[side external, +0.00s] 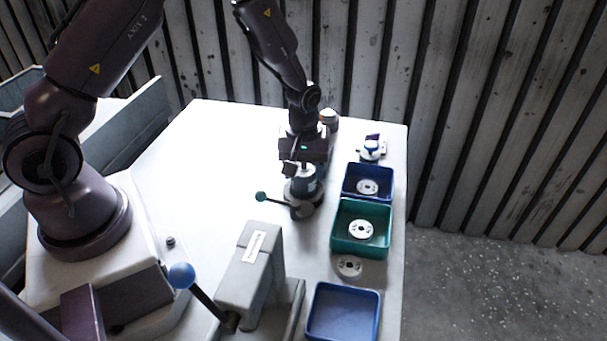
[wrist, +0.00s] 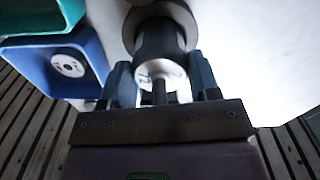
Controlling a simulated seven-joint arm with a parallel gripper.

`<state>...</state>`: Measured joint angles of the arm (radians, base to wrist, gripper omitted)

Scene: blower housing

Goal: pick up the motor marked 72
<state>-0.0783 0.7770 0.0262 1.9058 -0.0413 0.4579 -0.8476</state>
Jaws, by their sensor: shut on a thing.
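The motor (wrist: 160,42), a dark cylinder with a pale end cap and a shaft, sits between my fingers in the wrist view, with "72" readable on the cap. My gripper (wrist: 161,82) is shut on it. In the side view my gripper (side external: 301,164) points down over the table, with the motor (side external: 304,186) upright beneath it. The motor is at a round grey fixture (side external: 302,209) that has a lever with a teal knob (side external: 261,196). I cannot tell whether the motor still touches that fixture.
Right of the gripper stand a blue bin (side external: 350,194) and a green bin (side external: 335,245), each holding a pale disc. A grey press (side external: 252,262) with a blue-knobbed lever stands in front. The table's left part is clear.

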